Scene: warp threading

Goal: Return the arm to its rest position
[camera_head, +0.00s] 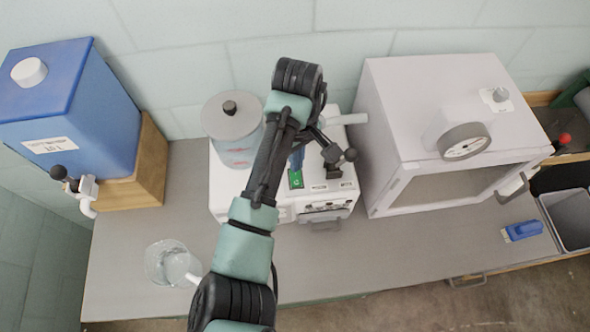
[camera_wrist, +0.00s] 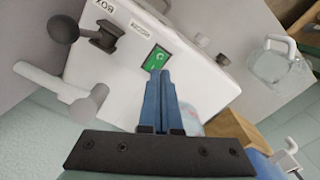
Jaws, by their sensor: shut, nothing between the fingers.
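My gripper (camera_wrist: 161,74) shows its two blue fingers pressed together in the wrist view, with nothing between them. It points at the white machine (camera_wrist: 105,90) and its green switch (camera_wrist: 157,58); whether it touches the machine I cannot tell. In the head view my arm stretches up over the middle of the bench, and my gripper (camera_head: 297,160) is mostly hidden behind the arm, just above the green switch (camera_head: 296,179). The white machine (camera_head: 222,195) stands beneath it, partly covered by my arm.
A lidded clear canister (camera_head: 232,142) stands left of my arm. A white cabinet with a dial (camera_head: 400,100) stands at right. A blue tank (camera_head: 75,110) sits on a wooden stand (camera_head: 150,170) at left. A glass jug (camera_head: 165,262) and blue brush (camera_head: 522,231) rest on the grey bench (camera_head: 400,250).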

